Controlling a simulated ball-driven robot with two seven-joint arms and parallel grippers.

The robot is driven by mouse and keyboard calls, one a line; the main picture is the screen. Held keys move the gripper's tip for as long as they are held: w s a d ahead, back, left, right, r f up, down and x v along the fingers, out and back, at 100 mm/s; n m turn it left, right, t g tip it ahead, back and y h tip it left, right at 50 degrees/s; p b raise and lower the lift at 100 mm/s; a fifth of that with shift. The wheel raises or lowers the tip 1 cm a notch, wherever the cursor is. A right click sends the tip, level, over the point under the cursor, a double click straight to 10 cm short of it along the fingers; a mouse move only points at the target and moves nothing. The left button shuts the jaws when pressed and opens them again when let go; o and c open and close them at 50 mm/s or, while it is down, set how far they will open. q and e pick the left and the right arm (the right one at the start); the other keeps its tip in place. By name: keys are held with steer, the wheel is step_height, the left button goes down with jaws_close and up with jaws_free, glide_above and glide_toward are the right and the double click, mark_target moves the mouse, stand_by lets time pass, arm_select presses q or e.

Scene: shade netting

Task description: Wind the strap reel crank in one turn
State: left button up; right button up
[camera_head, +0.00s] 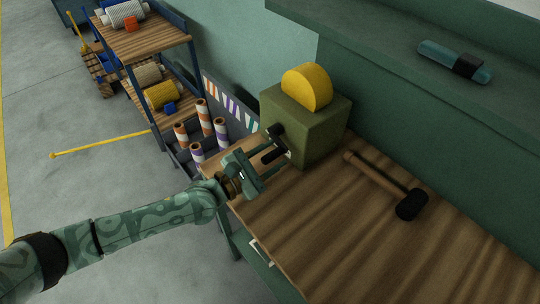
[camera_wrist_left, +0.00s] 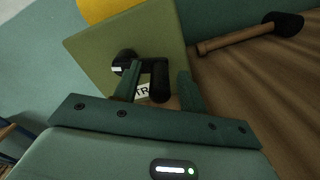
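The strap reel is an olive-green box (camera_head: 318,130) with a yellow disc (camera_head: 308,87) on top, standing on the wooden bench top. Its black crank (camera_head: 276,130) is on the face toward my left gripper; the hub (camera_wrist_left: 124,62) and the black handle (camera_wrist_left: 160,84) show in the left wrist view. My left gripper (camera_head: 272,163) is open at the crank, one finger on each side of the handle, with a gap visible beside it. A white label (camera_wrist_left: 143,91) on the box is partly hidden behind the handle. My right gripper is out of view.
A mallet (camera_head: 385,185) lies on the bench (camera_head: 330,245) right of the box. A teal cylinder (camera_head: 455,62) rests on the ledge (camera_head: 400,32) behind. Striped rolls (camera_head: 204,118) and a shelf rack (camera_head: 150,42) stand left of the bench. The bench front is clear.

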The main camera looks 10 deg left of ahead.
arm_select(q)
steer(key=shift+a, duration=0.1)
stand_by(0.3)
steer(key=v, duration=1.6)
steer(key=shift+s, duration=0.2)
